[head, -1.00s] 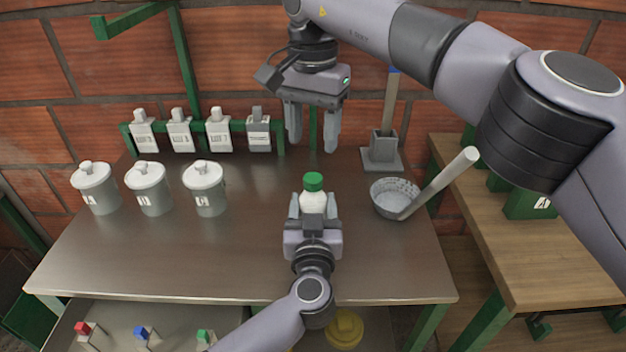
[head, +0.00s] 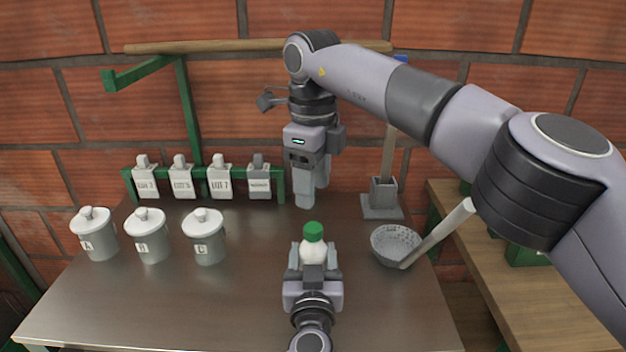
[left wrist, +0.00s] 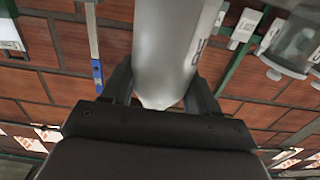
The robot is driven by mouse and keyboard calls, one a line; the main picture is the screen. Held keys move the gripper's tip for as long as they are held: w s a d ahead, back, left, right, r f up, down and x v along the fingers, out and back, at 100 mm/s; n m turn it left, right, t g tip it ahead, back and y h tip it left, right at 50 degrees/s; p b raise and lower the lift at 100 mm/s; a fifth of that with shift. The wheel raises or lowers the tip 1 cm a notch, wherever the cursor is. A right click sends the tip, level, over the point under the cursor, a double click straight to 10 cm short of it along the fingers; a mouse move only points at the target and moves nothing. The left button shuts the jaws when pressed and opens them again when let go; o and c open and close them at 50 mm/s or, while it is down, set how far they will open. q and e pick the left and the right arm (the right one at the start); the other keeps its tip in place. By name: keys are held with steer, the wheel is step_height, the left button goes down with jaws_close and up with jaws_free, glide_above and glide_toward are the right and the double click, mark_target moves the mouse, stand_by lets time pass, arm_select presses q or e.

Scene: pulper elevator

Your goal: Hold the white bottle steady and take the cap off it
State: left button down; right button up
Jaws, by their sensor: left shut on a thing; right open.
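The white bottle (head: 313,247) stands upright with a green cap (head: 313,231) on its top. My left gripper (head: 313,256) is shut around the bottle's body from the near side. In the left wrist view the bottle (left wrist: 172,45) shows as a pale cylinder with dark lettering between the two fingers. Its cap is not visible there. My right gripper (head: 314,194) is open and empty, pointing down. Its fingertips appear above the cap in the head view, apart from it. Whether they are directly over it or farther back, I cannot tell.
Three lidded white canisters (head: 148,238) stand left on the metal table (head: 215,300). A grey bowl (head: 392,246) with a pale rod (head: 440,232) sits right. A stand (head: 383,207) is behind it.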

mark_target(313, 227)
steer(key=m, duration=1.2)
steer(key=shift+m, duration=0.3)
steer(key=m, duration=1)
steer(key=shift+m, duration=0.4)
steer(key=m, duration=0.4)
steer(key=shift+m, duration=0.3)
steer(key=m, duration=0.3)
steer(key=shift+f, duration=4)
